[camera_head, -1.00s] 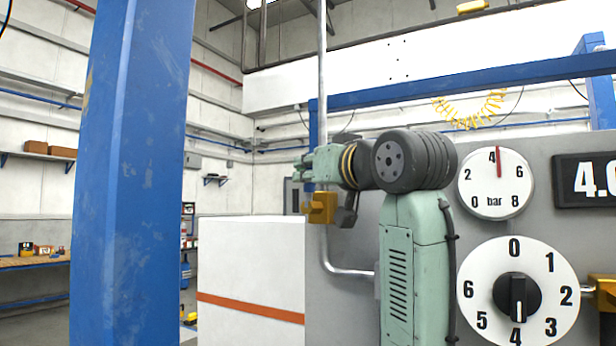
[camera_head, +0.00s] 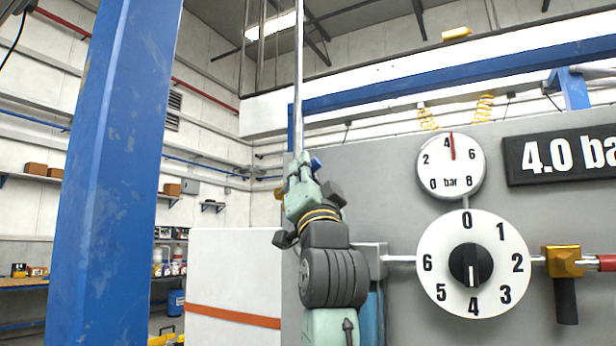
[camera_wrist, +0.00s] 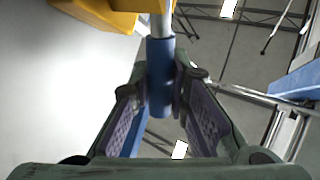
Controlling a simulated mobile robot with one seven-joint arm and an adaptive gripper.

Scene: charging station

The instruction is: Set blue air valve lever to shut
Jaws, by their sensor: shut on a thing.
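The blue air valve lever (camera_wrist: 160,85) stands between the fingers in the wrist view, running from a silver shank at the top down toward the palm. My gripper (camera_wrist: 164,78) is shut on it, with one finger on each side. The yellow valve body (camera_wrist: 95,10) shows at the top of the wrist view. In the head view my gripper (camera_head: 301,166) is at the vertical pipe (camera_head: 298,85), left of the grey panel.
The grey panel (camera_head: 370,190) carries a bar gauge (camera_head: 451,180) with its red needle near 4, a numbered dial (camera_head: 430,250) with a black knob, and another yellow valve (camera_head: 563,262) with a dark lever pointing down. A blue column (camera_head: 115,170) stands at left.

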